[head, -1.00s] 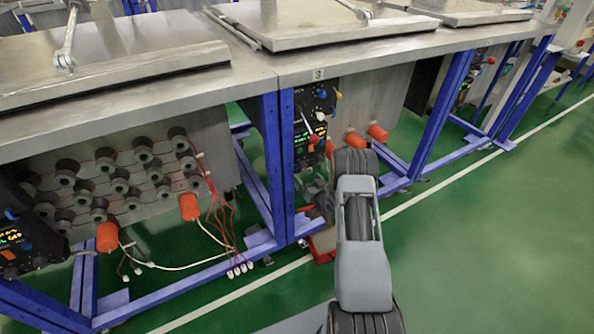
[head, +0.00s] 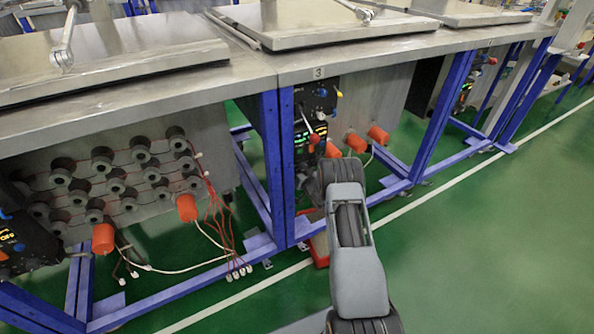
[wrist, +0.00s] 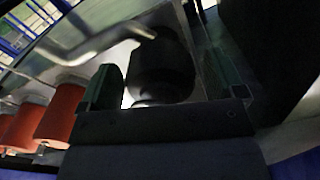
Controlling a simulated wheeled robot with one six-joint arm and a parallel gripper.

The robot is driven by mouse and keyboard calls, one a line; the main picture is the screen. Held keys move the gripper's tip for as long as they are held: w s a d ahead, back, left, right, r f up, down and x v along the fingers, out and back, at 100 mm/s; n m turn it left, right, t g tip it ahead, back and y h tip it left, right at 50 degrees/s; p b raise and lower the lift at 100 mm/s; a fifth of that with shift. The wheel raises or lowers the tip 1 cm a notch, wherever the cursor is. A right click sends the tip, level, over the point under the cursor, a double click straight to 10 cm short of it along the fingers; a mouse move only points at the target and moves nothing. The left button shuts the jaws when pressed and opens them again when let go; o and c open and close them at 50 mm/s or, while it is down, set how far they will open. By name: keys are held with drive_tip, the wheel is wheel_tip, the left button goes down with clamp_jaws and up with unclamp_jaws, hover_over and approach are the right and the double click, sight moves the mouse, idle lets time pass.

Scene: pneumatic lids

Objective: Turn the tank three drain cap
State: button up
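Tank three (head: 362,95) is a metal tank under the bench marked "3" in the head view. My gripper is hidden behind my own arm there, low in front of this tank. In the wrist view my gripper (wrist: 165,85) is open, with its fingers wide apart. A dark rounded object (wrist: 160,66) shows between and beyond the fingers; it may be the drain cap, but shadow hides its details. I cannot tell whether a finger touches it. A bent metal pipe (wrist: 90,45) reaches its top from the left.
Orange cylinders (head: 356,142) stick out of the tank, and several show left of my gripper in the wrist view (wrist: 60,115). A control panel (head: 309,130) and a blue frame leg (head: 272,170) stand close by. Green floor (head: 480,250) is free at right.

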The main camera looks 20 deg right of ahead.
drive_tip(key=c, duration=0.7)
drive_tip(key=shift+a, duration=0.15)
drive_tip(key=shift+c, duration=0.7)
drive_tip(key=n+b, duration=0.2)
drive_tip(key=shift+d+f+b, duration=0.2)
drive_tip(key=shift+f+b, duration=0.05)
drive_tip(key=shift+b, duration=0.05)
drive_tip(key=n+b, duration=0.3)
drive_tip(key=n, duration=0.1)
drive_tip(key=shift+r, duration=0.1)
drive_tip(key=shift+n+b, duration=0.3)
drive_tip(key=shift+n, duration=0.1)
drive_tip(key=shift+r, duration=0.15)
